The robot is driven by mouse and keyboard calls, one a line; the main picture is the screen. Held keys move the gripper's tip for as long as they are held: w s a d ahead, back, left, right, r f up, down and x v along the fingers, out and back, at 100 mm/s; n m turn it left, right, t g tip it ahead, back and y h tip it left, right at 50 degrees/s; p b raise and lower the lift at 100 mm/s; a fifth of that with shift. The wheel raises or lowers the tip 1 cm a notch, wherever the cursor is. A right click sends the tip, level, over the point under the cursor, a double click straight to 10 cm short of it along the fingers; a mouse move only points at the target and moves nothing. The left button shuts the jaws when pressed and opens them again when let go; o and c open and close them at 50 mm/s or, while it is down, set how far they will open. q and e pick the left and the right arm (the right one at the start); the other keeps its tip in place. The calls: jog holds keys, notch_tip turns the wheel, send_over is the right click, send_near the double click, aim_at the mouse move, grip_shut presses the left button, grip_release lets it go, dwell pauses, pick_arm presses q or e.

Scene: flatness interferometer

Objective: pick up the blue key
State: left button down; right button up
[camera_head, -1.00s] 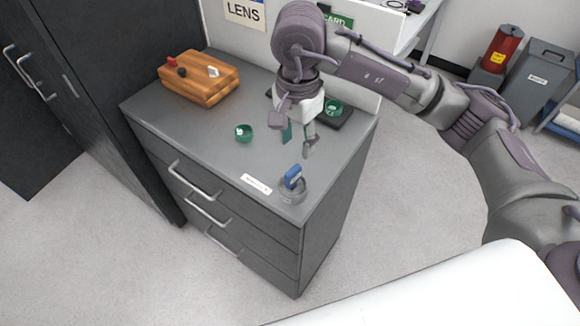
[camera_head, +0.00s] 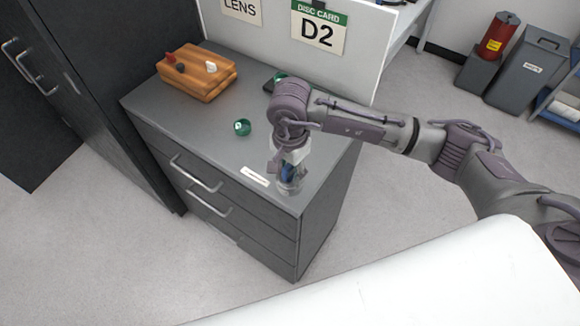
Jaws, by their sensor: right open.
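The blue key (camera_head: 287,173) stands in a round grey holder (camera_head: 289,188) near the front right corner of the grey cabinet top. My right gripper (camera_head: 288,176) is open and points down over the key, with its fingers around or close beside it. The gripper and wrist hide much of the key, so I cannot tell whether the fingers touch it. My left gripper is not in view.
A wooden block (camera_head: 197,75) with red, dark and white keys stands at the back left of the cabinet top. A green round piece (camera_head: 242,127) lies mid-top. A white label (camera_head: 255,176) is at the front edge. A partition (camera_head: 290,50) rises behind.

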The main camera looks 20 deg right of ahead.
grip_shut()
jog(key=shift+r, duration=0.1)
